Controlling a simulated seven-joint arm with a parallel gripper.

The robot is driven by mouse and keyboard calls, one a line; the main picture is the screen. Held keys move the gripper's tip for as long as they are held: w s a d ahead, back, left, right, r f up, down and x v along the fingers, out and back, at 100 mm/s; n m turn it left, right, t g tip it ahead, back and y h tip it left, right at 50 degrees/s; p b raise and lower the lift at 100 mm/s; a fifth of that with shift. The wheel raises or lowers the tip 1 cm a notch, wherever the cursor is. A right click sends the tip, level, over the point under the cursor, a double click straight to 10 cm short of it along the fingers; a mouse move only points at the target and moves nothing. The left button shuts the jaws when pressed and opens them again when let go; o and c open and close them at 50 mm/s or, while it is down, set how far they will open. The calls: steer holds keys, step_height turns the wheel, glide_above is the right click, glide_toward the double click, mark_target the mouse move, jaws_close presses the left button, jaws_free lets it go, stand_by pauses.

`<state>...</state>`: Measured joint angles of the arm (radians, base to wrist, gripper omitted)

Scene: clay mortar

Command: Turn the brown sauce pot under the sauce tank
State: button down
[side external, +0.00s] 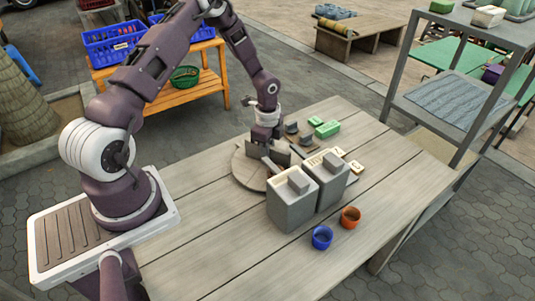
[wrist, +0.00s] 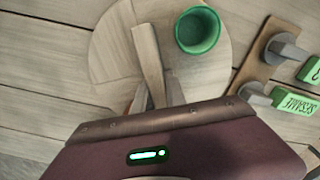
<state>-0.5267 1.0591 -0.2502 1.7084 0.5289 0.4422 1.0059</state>
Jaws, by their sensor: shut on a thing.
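A round wooden board (side external: 246,166) lies on the table and also shows in the wrist view (wrist: 112,45). A wooden bar (wrist: 147,55) stands out on it. My gripper (side external: 267,142) is low over the board and shut on the bar; the contact is mostly hidden by the gripper body in the wrist view. A green pot (wrist: 198,30) is on the board, right of the bar. A small orange-brown edge (wrist: 137,101) shows beside my gripper, mostly hidden; I cannot tell what it is. Two grey tanks (side external: 292,203) (side external: 331,184) stand beside the board.
An orange-brown cup (side external: 350,217) and a blue cup (side external: 321,237) stand in front of the tanks. Green labelled blocks (side external: 327,128), one reading SESAME (wrist: 295,101), are behind, near grey levers (wrist: 287,48). The table's front left is clear. A grey shelf (side external: 445,100) stands at right.

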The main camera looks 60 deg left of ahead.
steer(key=shift+m, duration=2.1)
steer(key=c, duration=1.4)
jaws_free()
steer(key=shift+o, duration=0.2)
step_height(320, 180, up, 7)
steer(key=shift+r, duration=0.1)
